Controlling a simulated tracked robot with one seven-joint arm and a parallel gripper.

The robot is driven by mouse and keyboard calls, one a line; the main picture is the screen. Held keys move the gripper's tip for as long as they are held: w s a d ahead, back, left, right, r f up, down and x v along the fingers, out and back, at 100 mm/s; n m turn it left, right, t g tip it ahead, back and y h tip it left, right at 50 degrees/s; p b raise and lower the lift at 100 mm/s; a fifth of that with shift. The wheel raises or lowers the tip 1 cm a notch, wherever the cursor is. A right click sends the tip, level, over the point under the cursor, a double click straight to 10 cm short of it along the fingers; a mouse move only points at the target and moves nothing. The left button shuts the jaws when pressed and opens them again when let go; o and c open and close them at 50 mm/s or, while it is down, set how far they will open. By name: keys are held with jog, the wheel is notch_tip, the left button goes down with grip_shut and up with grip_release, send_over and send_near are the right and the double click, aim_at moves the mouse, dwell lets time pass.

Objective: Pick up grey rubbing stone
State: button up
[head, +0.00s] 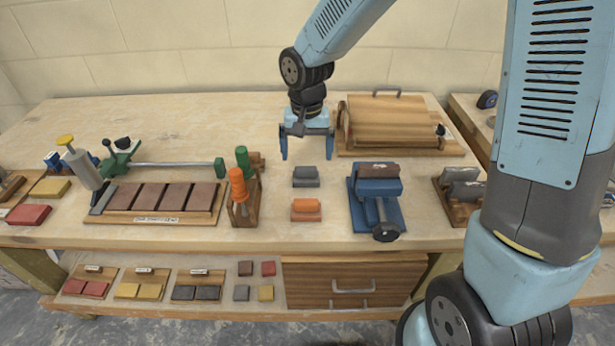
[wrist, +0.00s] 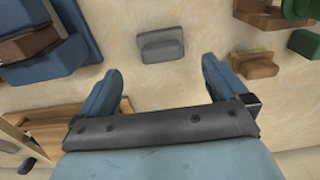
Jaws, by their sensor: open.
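The grey rubbing stone (head: 306,176) lies on the bench top, just behind an orange block of like shape. It is a flat grey block with a raised grip on top. In the wrist view the grey rubbing stone (wrist: 161,45) lies past the fingertips, roughly midway between them sideways. My gripper (head: 306,157) is open and empty above the bench, a little behind the stone in the head view. Its two blue fingers also show in the wrist view (wrist: 162,66), with nothing between them. The stone is in full view and apart from the fingers.
The orange block (head: 306,210) lies close in front of the stone. A blue vise-like tool (head: 377,200) stands to the right. A wooden rack with orange and green handles (head: 243,195) stands to the left. A wooden box with a handle (head: 395,125) is behind right.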

aim_at(306, 167)
jog(key=shift+a+f, duration=0.15)
jog(key=shift+f, duration=3.45)
jog(key=shift+c, duration=0.5)
jog(key=c, duration=1.1)
jog(key=shift+r, duration=0.45)
notch_tip(306, 167, up, 3)
jog(key=shift+f, duration=0.2)
jog(key=shift+s+d+r, duration=0.65)
jog(key=shift+s+r, duration=0.95)
jog(key=shift+s, duration=0.65)
jog(key=shift+s+d+r, duration=0.6)
jog(key=shift+s+r, duration=0.95)
jog(key=shift+s, duration=0.7)
jog(key=shift+s+d+r, duration=0.65)
jog(key=shift+s+r, duration=0.95)
jog(key=shift+s, duration=0.65)
